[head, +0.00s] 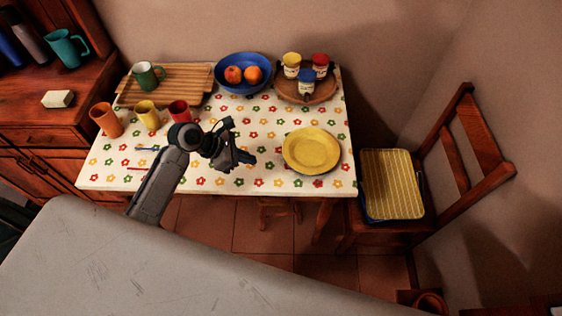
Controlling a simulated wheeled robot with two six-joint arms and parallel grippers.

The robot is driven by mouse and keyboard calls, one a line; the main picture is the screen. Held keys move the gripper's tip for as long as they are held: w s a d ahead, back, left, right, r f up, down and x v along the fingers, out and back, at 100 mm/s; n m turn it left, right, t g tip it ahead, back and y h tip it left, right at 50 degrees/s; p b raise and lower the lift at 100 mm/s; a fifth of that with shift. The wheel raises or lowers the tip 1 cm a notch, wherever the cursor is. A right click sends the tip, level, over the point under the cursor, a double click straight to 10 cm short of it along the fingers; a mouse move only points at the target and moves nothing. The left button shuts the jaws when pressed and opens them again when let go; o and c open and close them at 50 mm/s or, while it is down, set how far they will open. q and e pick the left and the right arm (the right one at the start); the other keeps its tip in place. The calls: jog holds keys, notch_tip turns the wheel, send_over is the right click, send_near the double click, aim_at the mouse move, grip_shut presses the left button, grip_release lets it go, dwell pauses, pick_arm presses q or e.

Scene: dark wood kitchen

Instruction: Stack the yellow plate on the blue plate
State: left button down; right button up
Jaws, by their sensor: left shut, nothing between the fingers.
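The yellow plate (312,151) lies face up on the right part of the flowered tablecloth. I see no separate blue plate; whether one lies beneath the yellow plate, I cannot tell. My left gripper (248,158) is shut and empty. It is over the middle of the table, to the left of the yellow plate and apart from it in the picture. My right gripper is not in view.
A blue bowl (264,81) with oranges and a round wooden tray (328,94) with several small pots stand at the back. Orange (106,120), yellow (148,115) and red cups (180,111) stand left. A chair (444,140) is at the right.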

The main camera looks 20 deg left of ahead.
aim_at(296, 165)
pick_arm(q)
jog(key=p+x, duration=0.1)
jog(key=x, duration=0.6)
jog(key=shift+d, duration=0.2)
jog(key=d, duration=0.1)
jog(key=w+d, duration=0.1)
jog(key=d+p, duration=0.1)
jog(key=shift+w+f, duration=0.25)
jog(key=shift+w, duration=0.1)
jog(key=shift+w+d+f, duration=0.1)
jog(key=shift+w+d, duration=0.15)
jog(key=shift+d, duration=0.15)
jog(key=shift+p, duration=0.35)
jog(key=shift+w+d+r+p, duration=0.25)
jog(key=shift+d+p, duration=0.2)
jog(key=shift+p, duration=0.35)
jog(key=shift+w+d, duration=0.1)
jog(key=shift+d, duration=0.1)
jog(key=shift+f, duration=0.3)
